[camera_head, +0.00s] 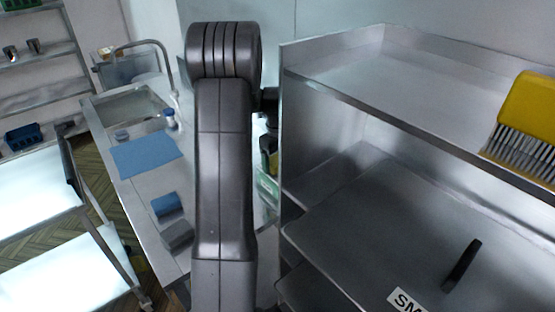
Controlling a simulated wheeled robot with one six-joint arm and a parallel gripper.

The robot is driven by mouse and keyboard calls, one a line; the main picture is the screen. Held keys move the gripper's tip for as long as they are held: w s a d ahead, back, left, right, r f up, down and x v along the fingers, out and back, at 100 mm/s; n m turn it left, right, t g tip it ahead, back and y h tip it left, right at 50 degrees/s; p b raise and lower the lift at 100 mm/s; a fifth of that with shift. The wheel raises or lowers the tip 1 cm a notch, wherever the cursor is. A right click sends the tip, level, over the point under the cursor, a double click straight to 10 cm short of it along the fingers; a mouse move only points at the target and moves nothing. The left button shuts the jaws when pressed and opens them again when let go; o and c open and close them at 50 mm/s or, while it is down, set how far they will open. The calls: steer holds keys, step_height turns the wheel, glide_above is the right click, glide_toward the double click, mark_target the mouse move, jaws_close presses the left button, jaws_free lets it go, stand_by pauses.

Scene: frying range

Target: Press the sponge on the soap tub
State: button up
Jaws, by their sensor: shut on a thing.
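My gripper (269,146) shows only as a dark sliver between my arm and the steel shelf unit, pointing down. It is shut on what looks like the sponge (273,162), a small yellow-green patch at its lower end. Just below is a pale green, partly see-through container, likely the soap tub (267,187), standing on the steel counter. My arm hides its left part and the shelf edge hides its right side. I cannot tell whether sponge and tub touch.
The steel shelf unit (330,130) stands close on the right, with a yellow brush (527,108) on top. On the counter left of my arm are a blue mat (147,152), a blue block (167,206), a grey block (178,237) and a sink (130,108) with a tap.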

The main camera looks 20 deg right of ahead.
steer(key=shift+f+b, duration=0.75)
steer(key=shift+f, duration=0.35)
stand_by(1.1)
stand_by(0.5)
steer(key=shift+r+p, duration=2.2)
steer(key=shift+r, duration=1.35)
